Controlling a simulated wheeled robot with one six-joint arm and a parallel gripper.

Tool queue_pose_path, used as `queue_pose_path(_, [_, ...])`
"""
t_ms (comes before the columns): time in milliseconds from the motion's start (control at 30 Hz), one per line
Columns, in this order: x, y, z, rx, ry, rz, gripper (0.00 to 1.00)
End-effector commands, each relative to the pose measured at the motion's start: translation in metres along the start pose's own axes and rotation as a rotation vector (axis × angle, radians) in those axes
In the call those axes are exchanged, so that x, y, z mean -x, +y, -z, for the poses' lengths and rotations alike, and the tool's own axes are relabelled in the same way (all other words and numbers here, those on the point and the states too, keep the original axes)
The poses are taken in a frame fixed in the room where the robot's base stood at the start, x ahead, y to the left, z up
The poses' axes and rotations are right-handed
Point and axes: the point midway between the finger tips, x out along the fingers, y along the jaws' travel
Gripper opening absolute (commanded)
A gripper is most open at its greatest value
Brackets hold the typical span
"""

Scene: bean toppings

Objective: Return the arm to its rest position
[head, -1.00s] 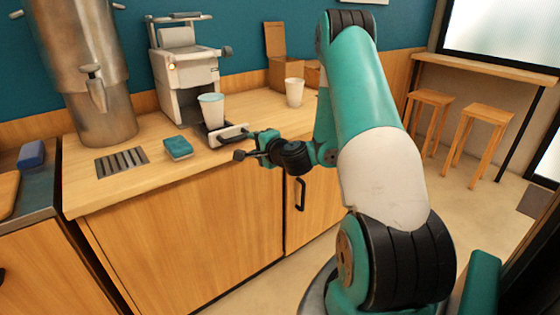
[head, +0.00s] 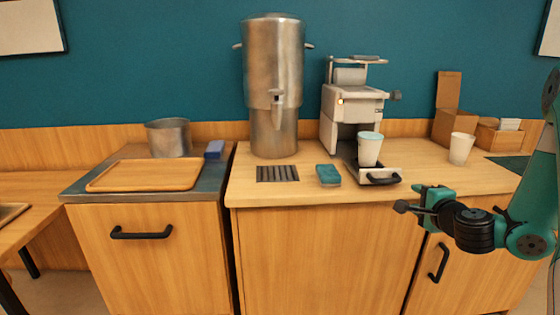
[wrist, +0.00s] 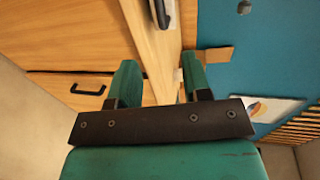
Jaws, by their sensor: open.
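My gripper (head: 422,202) is at the right of the head view, in front of the counter's front edge and below the coffee machine's drawer. In the wrist view my gripper (wrist: 158,80) shows its two green fingers apart with nothing between them. My green and black arm comes in from the right edge of the head view; most of it is out of the picture there.
A coffee machine (head: 349,105) holds a cup (head: 369,150) on its drawer. A second cup (head: 461,149), a teal sponge (head: 328,175), a steel urn (head: 274,85) and a wooden box (head: 447,118) stand on the counter (head: 300,195). A pot (head: 169,138) and tray (head: 146,175) are left.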

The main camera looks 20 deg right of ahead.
Motion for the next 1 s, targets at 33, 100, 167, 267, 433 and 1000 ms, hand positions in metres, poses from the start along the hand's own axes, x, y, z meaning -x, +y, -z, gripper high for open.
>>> queue_pose_path(33, [0.0,-0.002,-0.002,0.005,-0.007,0.0,0.44])
queue_pose_path(100, [0.0,-0.008,-0.014,0.03,-0.045,0.001,0.44])
queue_pose_path(167, [0.001,-0.019,-0.034,0.076,-0.111,0.002,0.44])
queue_pose_path(267, [0.009,-0.044,-0.091,0.206,-0.298,-0.002,0.44])
queue_pose_path(433, [0.063,-0.079,-0.213,0.54,-0.727,-0.026,0.44])
queue_pose_path(1000, [0.342,-0.099,-0.292,1.634,-1.653,-0.255,0.44])
